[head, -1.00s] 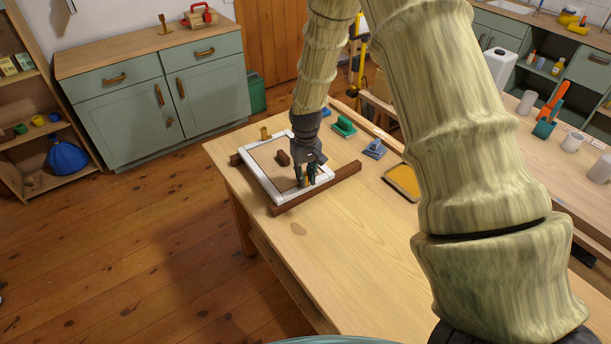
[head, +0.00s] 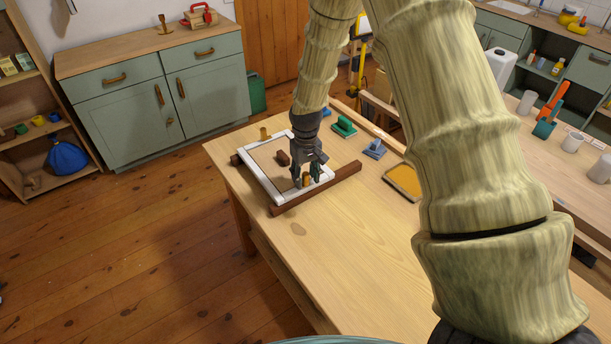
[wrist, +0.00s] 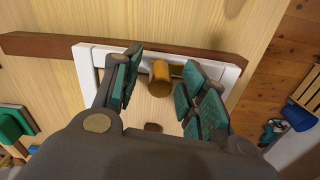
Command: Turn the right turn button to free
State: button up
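A white frame (head: 257,185) holding a flat panel lies on the wooden table. A brass turn button (head: 306,181) sits at its near right side, and another (head: 265,133) at the far side. In the wrist view the near button shows a round knob (wrist: 159,79) with a bar pointing right, partly behind a finger. My gripper (head: 307,177) is over this button; in the wrist view its green-padded fingers (wrist: 160,88) stand apart on either side of the knob, with gaps showing. A brown handle (head: 283,157) sits on the panel, partly hidden in the wrist view.
Dark wooden strips (head: 318,188) lie under the frame's ends. A green block tool (head: 343,127), a blue one (head: 375,149) and a yellow-filled tray (head: 403,182) lie to the right. The table's near part is clear.

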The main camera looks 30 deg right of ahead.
aim_at(305, 173)
notch_tip(305, 173, up, 12)
dwell(0.8)
dwell(0.4)
